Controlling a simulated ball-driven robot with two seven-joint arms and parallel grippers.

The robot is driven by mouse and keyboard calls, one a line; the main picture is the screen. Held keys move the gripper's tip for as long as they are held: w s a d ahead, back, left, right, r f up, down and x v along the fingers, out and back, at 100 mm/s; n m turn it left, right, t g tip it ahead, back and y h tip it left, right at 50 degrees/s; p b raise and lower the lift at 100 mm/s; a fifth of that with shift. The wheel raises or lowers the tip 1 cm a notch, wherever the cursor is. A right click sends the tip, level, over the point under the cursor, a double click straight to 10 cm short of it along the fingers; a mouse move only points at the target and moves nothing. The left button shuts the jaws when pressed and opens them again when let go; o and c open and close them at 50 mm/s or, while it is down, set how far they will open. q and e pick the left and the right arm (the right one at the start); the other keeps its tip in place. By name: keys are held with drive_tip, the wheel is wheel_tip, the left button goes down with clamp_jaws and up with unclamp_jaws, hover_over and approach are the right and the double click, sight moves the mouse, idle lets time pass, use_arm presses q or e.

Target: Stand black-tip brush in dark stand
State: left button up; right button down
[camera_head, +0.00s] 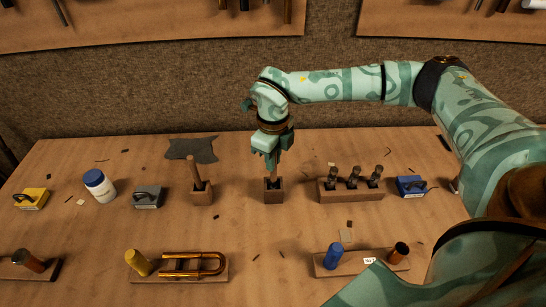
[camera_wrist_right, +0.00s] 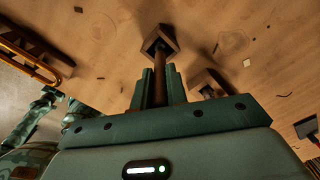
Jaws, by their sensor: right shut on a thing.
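My right gripper (camera_head: 273,155) comes down from above and is shut on the brush (camera_wrist_right: 160,88). The brush has a brown handle and is held upright. Its lower end reaches the opening of a small square dark stand (camera_head: 273,196) straight below the gripper. The stand also shows in the right wrist view (camera_wrist_right: 171,37). The black tip is hidden, and I cannot tell how deep the brush sits. My left gripper is not in view.
A second wooden stand (camera_head: 201,198) with an upright handle is close on the left. A rack (camera_head: 350,196) with several dark pieces is on the right, beside a blue block (camera_head: 410,186). A white bottle (camera_head: 99,186) stands left. Brass tubing (camera_head: 192,265) lies in front.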

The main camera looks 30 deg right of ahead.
drive_tip(key=c, duration=1.4)
unclamp_jaws()
drive_tip(key=shift+f, duration=0.1)
wheel_tip(320, 180, up, 12)
drive_tip(key=p, duration=0.2)
drive_tip(key=shift+p, duration=0.3)
